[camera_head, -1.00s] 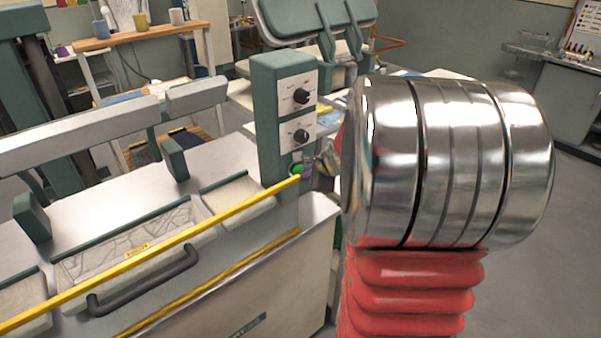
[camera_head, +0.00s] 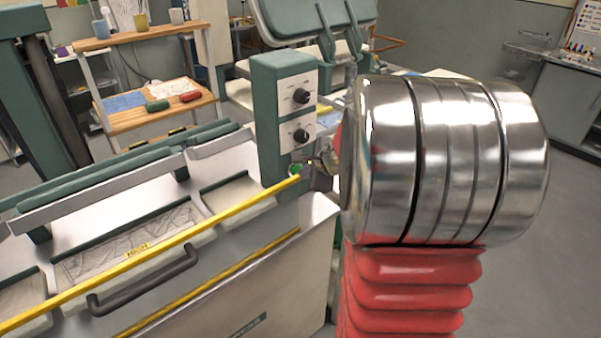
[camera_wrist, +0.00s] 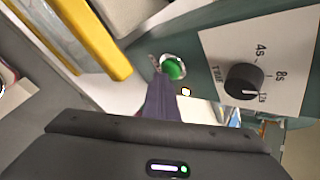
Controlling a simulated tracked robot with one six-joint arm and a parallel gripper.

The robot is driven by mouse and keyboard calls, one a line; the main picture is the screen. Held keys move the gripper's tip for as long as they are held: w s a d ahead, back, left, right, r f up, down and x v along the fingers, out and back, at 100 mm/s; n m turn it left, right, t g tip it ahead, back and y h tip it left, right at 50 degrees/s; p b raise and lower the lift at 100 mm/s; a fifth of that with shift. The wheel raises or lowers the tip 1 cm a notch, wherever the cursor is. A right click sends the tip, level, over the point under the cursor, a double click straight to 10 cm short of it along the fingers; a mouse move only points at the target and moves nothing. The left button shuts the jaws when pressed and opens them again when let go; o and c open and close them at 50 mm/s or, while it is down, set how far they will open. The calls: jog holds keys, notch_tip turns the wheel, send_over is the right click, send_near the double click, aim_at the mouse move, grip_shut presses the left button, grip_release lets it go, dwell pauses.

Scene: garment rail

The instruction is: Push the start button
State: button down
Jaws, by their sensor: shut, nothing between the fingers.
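The green start button (camera_head: 297,169) sits low on the front of the green control post (camera_head: 279,130), beneath two black dials. In the wrist view the round green button (camera_wrist: 173,68) shows in a pale metal ring. My gripper (camera_head: 318,164) is shut and empty, just right of the button in the head view. In the wrist view its narrow dark fingers (camera_wrist: 158,74) point at the button's lower left edge. I cannot tell whether the tips touch it.
A yellow bar (camera_head: 165,246) runs along the machine's front and ends close to the button. A dial panel (camera_wrist: 255,70) is beside the button in the wrist view. A wooden shelf (camera_head: 150,113) stands behind. Grey floor (camera_head: 560,230) is clear at right.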

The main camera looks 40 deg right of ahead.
jog(key=shift+s, duration=1.1)
jog(key=shift+s+d, duration=0.1)
jog(key=shift+s, duration=2.25)
jog(key=s+a+n+g+y, duration=0.1)
jog(key=s+a+n+g, duration=0.1)
jog(key=s+a+n, duration=0.4)
jog(key=s+a+n+g+y, duration=0.2)
jog(key=a+n, duration=0.6)
jog(key=a, duration=0.2)
jog(key=s+a+r+n, duration=0.3)
jog(key=a+n, duration=0.3)
jog(key=a, duration=0.1)
jog(key=s+a+r+n+h, duration=0.1)
jog(key=s+a+r+n, duration=0.2)
jog(key=a+n, duration=0.2)
jog(key=a, duration=0.3)
jog(key=shift+s+r+n+t, duration=0.15)
jog(key=shift+r+n+t, duration=0.15)
jog(key=shift+n+t, duration=0.1)
